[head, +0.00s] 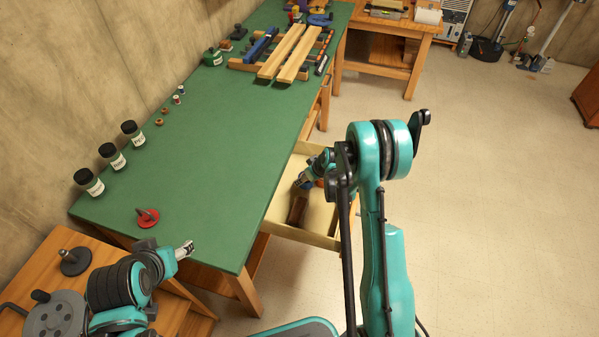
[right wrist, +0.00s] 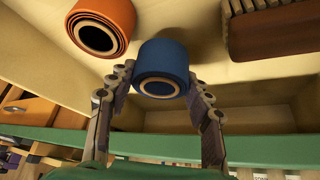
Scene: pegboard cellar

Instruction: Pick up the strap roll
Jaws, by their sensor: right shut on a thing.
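A blue strap roll (right wrist: 163,68) sits between the fingers of my right gripper (right wrist: 160,95) in the right wrist view, with its hollow end facing the camera. The gripper is shut on it. An orange strap roll (right wrist: 101,27) lies just left of it, apart from the fingers. In the head view my right gripper (head: 305,181) reaches into the open drawer (head: 322,239), partly hidden by my own arm. My left gripper (head: 186,249) is over the near end of the green bench top, empty; its finger gap is too small to judge.
A brown brush (right wrist: 270,28) lies in the drawer beside the rolls. The green bench (head: 205,150) holds several dark jars (head: 113,156), a red item (head: 147,217) and wooden boards (head: 287,52) at the far end. The floor right of the drawer is clear.

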